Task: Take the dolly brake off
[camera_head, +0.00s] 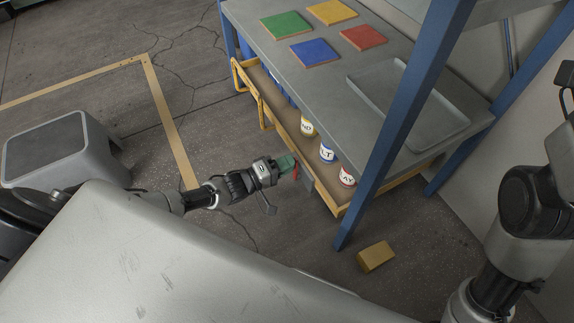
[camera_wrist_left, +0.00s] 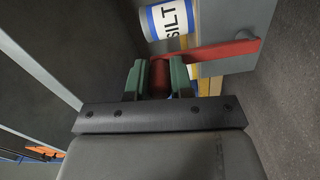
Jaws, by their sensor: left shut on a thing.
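The dolly (camera_head: 262,84) is a low yellow-framed cart under the bench. A red brake lever (camera_wrist_left: 222,50) sits on a grey plate (camera_wrist_left: 228,30) at its near end; the lever and plate also show small in the head view (camera_head: 307,184). My left gripper (camera_head: 287,164) reaches this end of the dolly from the left. In the left wrist view its green fingers (camera_wrist_left: 158,80) are shut around the red grip of the lever. The fingers hide part of the grip. My right arm stands at the right edge, its gripper out of frame.
Several labelled tins, one reading SILT (camera_head: 327,152), stand on the dolly. The bench (camera_head: 330,85) above carries coloured tiles and a grey tray (camera_head: 415,135); its blue leg (camera_head: 400,130) stands beside the dolly. A yellow block (camera_head: 376,256) and a grey step (camera_head: 60,150) are on the floor.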

